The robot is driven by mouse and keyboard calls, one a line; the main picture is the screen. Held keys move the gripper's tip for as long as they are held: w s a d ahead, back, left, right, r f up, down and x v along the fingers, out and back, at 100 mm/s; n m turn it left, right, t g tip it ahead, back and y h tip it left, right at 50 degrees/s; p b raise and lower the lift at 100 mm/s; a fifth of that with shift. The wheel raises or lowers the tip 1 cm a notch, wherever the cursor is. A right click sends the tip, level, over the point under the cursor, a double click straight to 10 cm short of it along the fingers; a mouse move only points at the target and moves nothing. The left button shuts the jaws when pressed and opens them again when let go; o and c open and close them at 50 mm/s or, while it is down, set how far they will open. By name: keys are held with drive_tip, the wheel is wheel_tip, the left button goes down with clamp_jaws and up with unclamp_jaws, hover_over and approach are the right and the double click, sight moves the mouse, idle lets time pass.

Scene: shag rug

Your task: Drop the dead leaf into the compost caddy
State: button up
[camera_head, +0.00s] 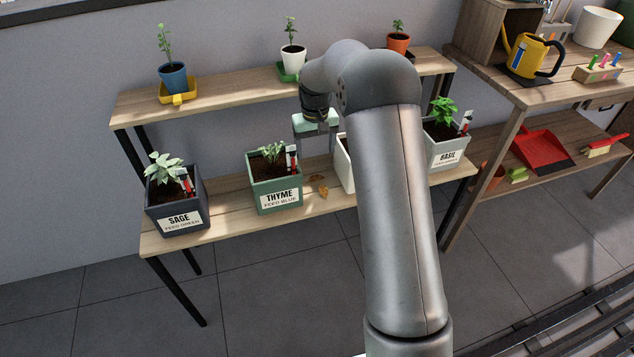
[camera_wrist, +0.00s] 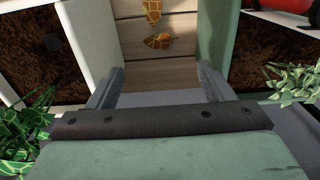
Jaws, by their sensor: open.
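Two orange-brown dry leaf shapes lie on the lower shelf between the green THYME planter (camera_head: 276,196) and a partly hidden white planter (camera_head: 343,165). The head view shows the dead leaf (camera_head: 322,190) small; the wrist view shows one leaf (camera_wrist: 160,41) ahead of the fingers and another (camera_wrist: 152,10) beyond it. My gripper (camera_head: 314,146) is open and empty above the shelf. In the wrist view its fingers (camera_wrist: 157,86) point down toward the gap, apart from the leaves. I cannot identify a compost caddy in either view.
The green planter wall (camera_wrist: 218,35) and white planter wall (camera_wrist: 93,35) closely flank the gap. The SAGE planter (camera_head: 178,211) and BASIL planter (camera_head: 446,150) also stand on the lower shelf. The upper shelf (camera_head: 235,85) holds small potted seedlings. A bench with a yellow watering can (camera_head: 528,55) stands right.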

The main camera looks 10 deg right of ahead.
hover_over(317, 177)
wheel_tip(317, 177, down, 5)
drive_tip(key=shift+a+r+b, duration=0.15)
drive_tip(key=shift+r+b, duration=0.05)
drive_tip(key=shift+b, duration=0.1)
wheel_tip(317, 177, down, 5)
drive_tip(key=shift+s+f+b, duration=0.1)
drive_tip(key=shift+f+b, duration=0.05)
drive_tip(key=shift+b, duration=0.65)
drive_tip(key=c, duration=1.1)
drive_tip(key=shift+c, duration=0.2)
